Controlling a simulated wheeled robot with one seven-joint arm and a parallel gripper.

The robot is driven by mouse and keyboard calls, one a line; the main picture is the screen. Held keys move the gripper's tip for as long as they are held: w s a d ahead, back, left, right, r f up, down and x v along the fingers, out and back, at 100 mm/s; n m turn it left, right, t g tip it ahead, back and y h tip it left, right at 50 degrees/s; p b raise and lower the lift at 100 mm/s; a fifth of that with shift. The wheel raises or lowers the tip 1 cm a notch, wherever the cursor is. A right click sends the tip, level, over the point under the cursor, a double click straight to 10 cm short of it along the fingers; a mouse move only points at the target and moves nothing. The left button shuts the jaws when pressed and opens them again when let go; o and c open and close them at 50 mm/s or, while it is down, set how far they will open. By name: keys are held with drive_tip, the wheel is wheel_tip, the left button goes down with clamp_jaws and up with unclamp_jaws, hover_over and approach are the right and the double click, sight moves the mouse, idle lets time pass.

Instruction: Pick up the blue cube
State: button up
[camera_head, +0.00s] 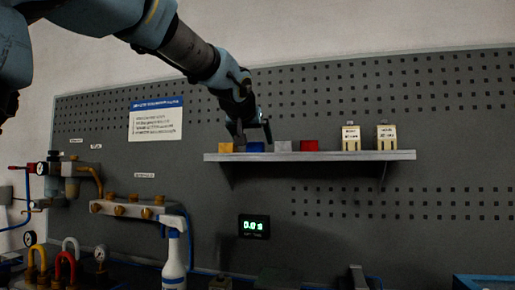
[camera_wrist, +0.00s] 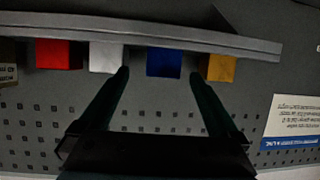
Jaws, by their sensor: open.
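The blue cube (camera_head: 256,147) sits on the grey wall shelf (camera_head: 310,156), between a yellow cube (camera_head: 226,148) and a light grey cube (camera_head: 282,147). In the head view my gripper (camera_head: 252,138) is at the blue cube, reaching down from above. In the wrist view the blue cube (camera_wrist: 164,62) shows between the two fingertips of my gripper (camera_wrist: 159,74). The fingers are spread, with nothing held. One fingertip overlaps the edge of the grey cube (camera_wrist: 106,57), the other lies near the yellow cube (camera_wrist: 220,68). Whether the fingers touch any cube cannot be told.
A red cube (camera_head: 309,145) and two cream labelled blocks (camera_head: 351,138) (camera_head: 386,137) stand further right on the shelf. A pegboard (camera_head: 440,100) backs it. Below are a spray bottle (camera_head: 174,255), pipework (camera_head: 130,209) and a small green-digit display (camera_head: 254,227).

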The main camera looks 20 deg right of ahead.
sight(254, 144)
drive_tip(key=p+x, duration=0.2)
drive_tip(key=x, duration=0.1)
drive_tip(key=p+x, duration=0.1)
drive_tip(key=x, duration=0.1)
drive_tip(key=shift+w+a+r, duration=0.1)
drive_tip(key=shift+w+r, duration=0.1)
drive_tip(key=shift+w, duration=0.2)
drive_tip(key=shift+w+d+f+p, duration=0.3)
drive_tip(key=shift+f, duration=0.05)
clamp_jaws()
